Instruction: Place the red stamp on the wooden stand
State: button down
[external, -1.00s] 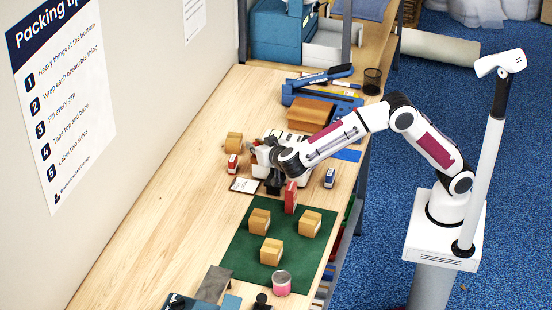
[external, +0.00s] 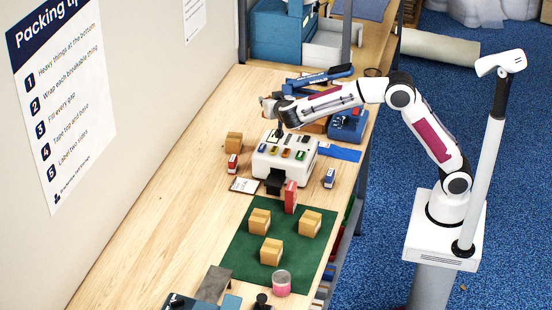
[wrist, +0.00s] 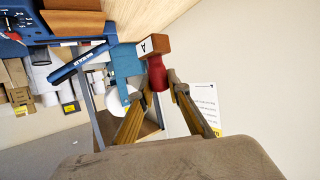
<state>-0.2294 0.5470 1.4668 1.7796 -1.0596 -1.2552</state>
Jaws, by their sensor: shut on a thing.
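In the wrist view my gripper (wrist: 157,88) is shut on the red stamp (wrist: 157,73), which has a rounded red handle and a brown and white block marked "A". In the external view my gripper (external: 270,106) is raised above the far side of the white machine (external: 284,166), and the stamp is too small to make out there. A brown wooden block (external: 313,126), which may be the wooden stand, lies behind the machine, partly hidden by my arm. It also appears at the upper left of the wrist view (wrist: 72,21).
A red upright item (external: 291,196) stands before the machine, with a smaller red and white one (external: 232,162) at left and a blue one (external: 329,178) at right. Several cartons sit on the green mat (external: 240,262). A blue device (external: 349,122) stands at back right. The left tabletop is clear.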

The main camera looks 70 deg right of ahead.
jog(key=s+d+m+g, duration=0.1)
jog(key=s+d, duration=0.2)
jog(key=d, duration=0.7)
jog(key=s+d+m+g+h, duration=0.1)
jog(key=s+d, duration=0.2)
jog(key=d, duration=0.7)
jog(key=s+d+m+g, duration=0.1)
jog(key=s+d, duration=0.2)
jog(key=d, duration=0.8)
jog(key=shift+s+f, duration=0.2)
jog(key=shift+f, duration=2.45)
notch_tip(320, 180, down, 6)
jog(key=shift+f, duration=0.15)
jog(key=shift+f, duration=1.85)
jog(key=shift+f, duration=0.15)
